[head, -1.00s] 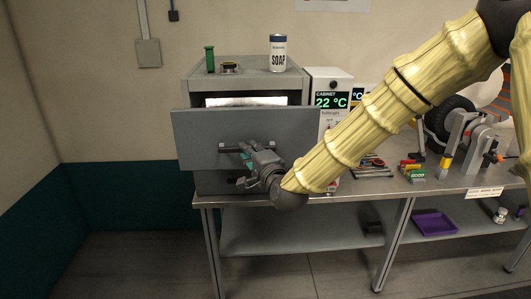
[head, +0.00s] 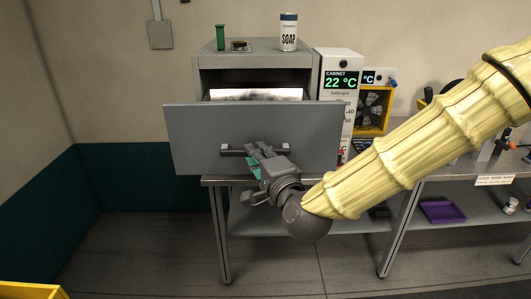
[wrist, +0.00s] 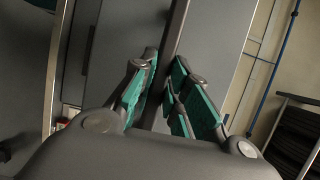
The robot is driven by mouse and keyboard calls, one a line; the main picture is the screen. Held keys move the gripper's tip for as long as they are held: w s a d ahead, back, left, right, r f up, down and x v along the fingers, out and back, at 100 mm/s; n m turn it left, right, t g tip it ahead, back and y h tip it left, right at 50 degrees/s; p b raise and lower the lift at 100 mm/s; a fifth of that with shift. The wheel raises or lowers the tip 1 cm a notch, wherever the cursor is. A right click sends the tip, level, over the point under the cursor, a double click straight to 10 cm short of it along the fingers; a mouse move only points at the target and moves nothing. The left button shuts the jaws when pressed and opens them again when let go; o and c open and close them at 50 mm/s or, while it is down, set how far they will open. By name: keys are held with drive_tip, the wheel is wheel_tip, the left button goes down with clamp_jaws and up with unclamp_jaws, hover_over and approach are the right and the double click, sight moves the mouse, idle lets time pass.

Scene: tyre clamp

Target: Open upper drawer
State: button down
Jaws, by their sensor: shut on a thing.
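The upper drawer (head: 198,128) has a wide grey front and stands pulled out from the grey cabinet (head: 213,80). A gap shows above its front, with a bright, pale-lit interior behind. A dark horizontal bar handle (head: 232,152) is fixed to the front. My gripper (head: 256,157) is shut on this handle near its middle. In the wrist view the handle (wrist: 175,40) runs between the teal-padded fingers of my gripper (wrist: 163,90), close against the drawer front (wrist: 215,45). The lower part of the cabinet is hidden behind the drawer front.
A green bottle (head: 220,38) and a soap can (head: 288,33) stand on the cabinet. A white temperature display unit (head: 337,75) stands to its right. The workbench (head: 440,187) extends right, with a purple tray (head: 443,212) on its lower shelf.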

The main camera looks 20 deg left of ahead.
drive_tip(key=c, duration=1.4)
unclamp_jaws()
drive_tip(key=v, duration=0.7)
drive_tip(key=shift+s+d, duration=0.15)
